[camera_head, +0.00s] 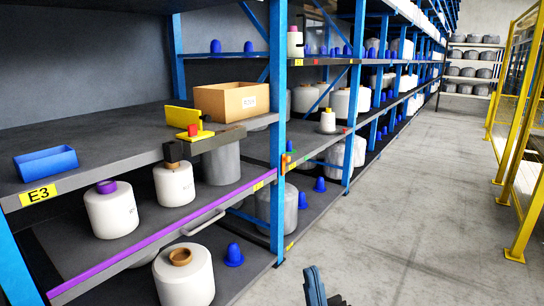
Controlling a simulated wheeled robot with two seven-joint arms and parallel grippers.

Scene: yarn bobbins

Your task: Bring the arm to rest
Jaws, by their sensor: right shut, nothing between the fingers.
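My right gripper (316,285) shows at the bottom edge, right of the middle, as a dark bluish shape cut off by the frame. It is shut and holds nothing. It appears over the grey floor in the picture, to the right of the shelf rack, apart from every bobbin. My left gripper is not in view. White yarn bobbins stand on the rack: one with a purple top (111,212), one beside it (174,185), and one with a brown core (185,278) on the lower shelf.
Blue rack posts (278,120) and a purple-edged shelf (170,232) with a grey handle stand at left. A blue tray (45,165) and a cardboard box (232,101) sit on top. The concrete aisle (400,200) is clear. A yellow fence (530,215) lines the right.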

